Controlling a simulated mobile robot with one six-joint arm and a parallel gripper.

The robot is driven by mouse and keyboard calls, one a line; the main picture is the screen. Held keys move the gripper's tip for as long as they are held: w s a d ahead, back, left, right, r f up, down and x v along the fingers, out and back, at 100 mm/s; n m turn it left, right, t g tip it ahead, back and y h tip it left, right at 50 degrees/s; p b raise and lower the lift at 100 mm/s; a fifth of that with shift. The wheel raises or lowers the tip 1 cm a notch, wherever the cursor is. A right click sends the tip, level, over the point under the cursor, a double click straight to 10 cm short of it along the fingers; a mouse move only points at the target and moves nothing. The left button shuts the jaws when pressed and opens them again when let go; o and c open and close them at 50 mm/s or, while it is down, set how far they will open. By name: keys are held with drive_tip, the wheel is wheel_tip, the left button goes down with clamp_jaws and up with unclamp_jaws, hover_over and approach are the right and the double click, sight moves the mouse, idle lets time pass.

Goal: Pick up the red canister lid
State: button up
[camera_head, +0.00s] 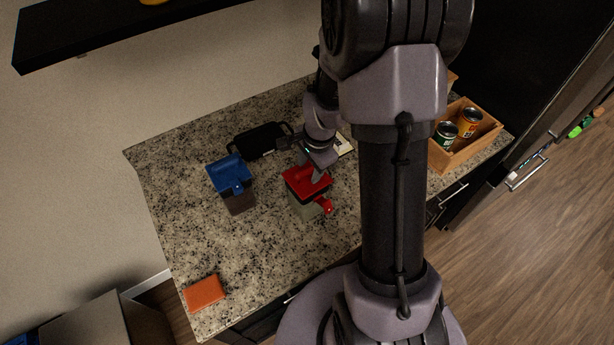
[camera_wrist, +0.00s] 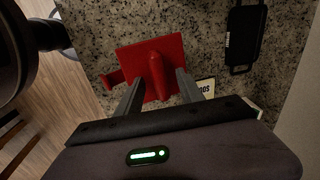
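The red canister lid (camera_head: 300,181) sits on top of a canister with a greenish-grey body (camera_head: 308,208) near the middle of the counter. In the wrist view the red lid (camera_wrist: 137,60) shows from above, with a raised ridge-like handle in its middle. My gripper (camera_wrist: 160,82) is open, with one finger on each side of that handle. I cannot tell whether the fingers touch the lid. In the head view my gripper (camera_head: 311,170) is just over the lid and hides part of it.
A canister with a blue lid (camera_head: 229,173) stands to the left. A black tray-like item (camera_head: 260,140) lies behind. An orange block (camera_head: 204,293) lies at the front left. A wooden crate (camera_head: 465,149) with cans stands at the right. The counter's front left is mostly clear.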

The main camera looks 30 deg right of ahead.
clamp_jaws()
